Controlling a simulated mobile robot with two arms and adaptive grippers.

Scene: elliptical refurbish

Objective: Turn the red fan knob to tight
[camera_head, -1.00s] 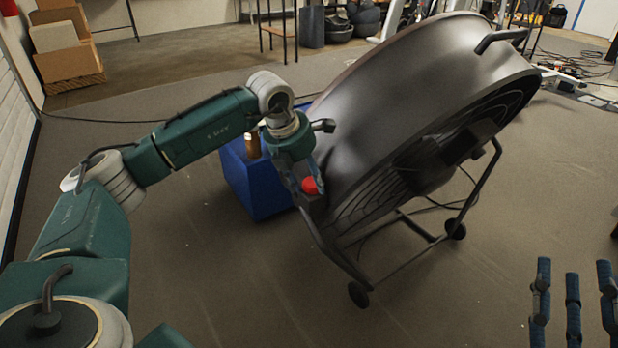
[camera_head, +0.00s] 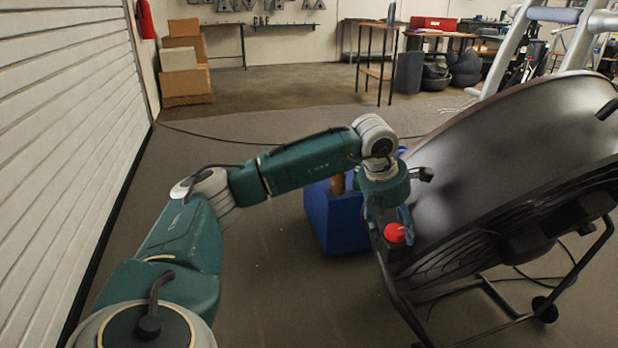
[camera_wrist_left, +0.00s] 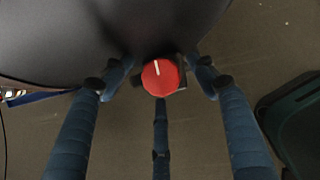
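The red fan knob (camera_head: 395,232) sits on the lower left side of the large dark drum fan (camera_head: 500,160). In the left wrist view the red knob (camera_wrist_left: 163,78) faces me, and its white mark points up, tilted slightly left. My left gripper (camera_head: 389,218) is at the knob, its blue fingers reaching down around it. In the left wrist view the left gripper (camera_wrist_left: 163,72) has fingers to the left, right and below the knob, with small gaps visible at the sides, so it looks open. My right gripper is out of view.
A blue box (camera_head: 335,222) with a brown upright piece (camera_head: 338,184) stands on the floor just behind my left forearm. The fan's tubular frame (camera_head: 397,300) stands close below the knob. A white slatted wall (camera_head: 60,150) runs along the left. Cardboard boxes (camera_head: 187,85) stand at the back left.

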